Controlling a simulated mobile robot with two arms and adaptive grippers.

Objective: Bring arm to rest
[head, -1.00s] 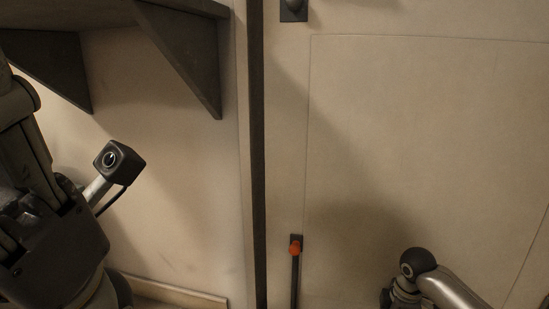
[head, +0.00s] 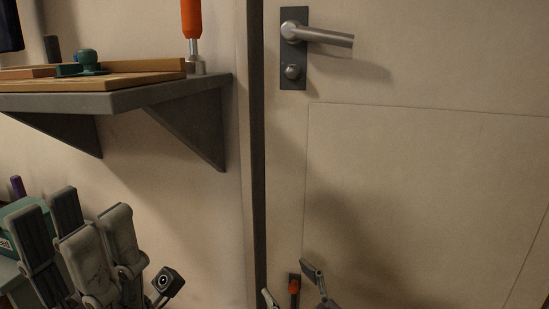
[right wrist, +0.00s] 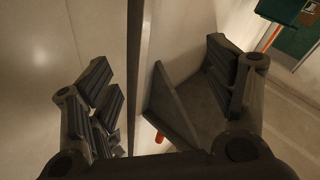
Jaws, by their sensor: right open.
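My left gripper (head: 78,245) is at the lower left in the head view, below the shelf, with its fingers pointing up. I cannot tell whether its jaws are apart. My right gripper (head: 290,284) shows only its fingertips at the bottom edge of the head view, in front of the door. In the right wrist view its fingers (right wrist: 160,85) are spread wide, and I see nothing held between them.
A grey shelf (head: 125,99) on brackets holds a wooden board (head: 110,80) and an orange-handled tool (head: 191,20). A door (head: 420,180) has a metal lever handle (head: 325,37). A teal box (head: 20,222) stands lower left.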

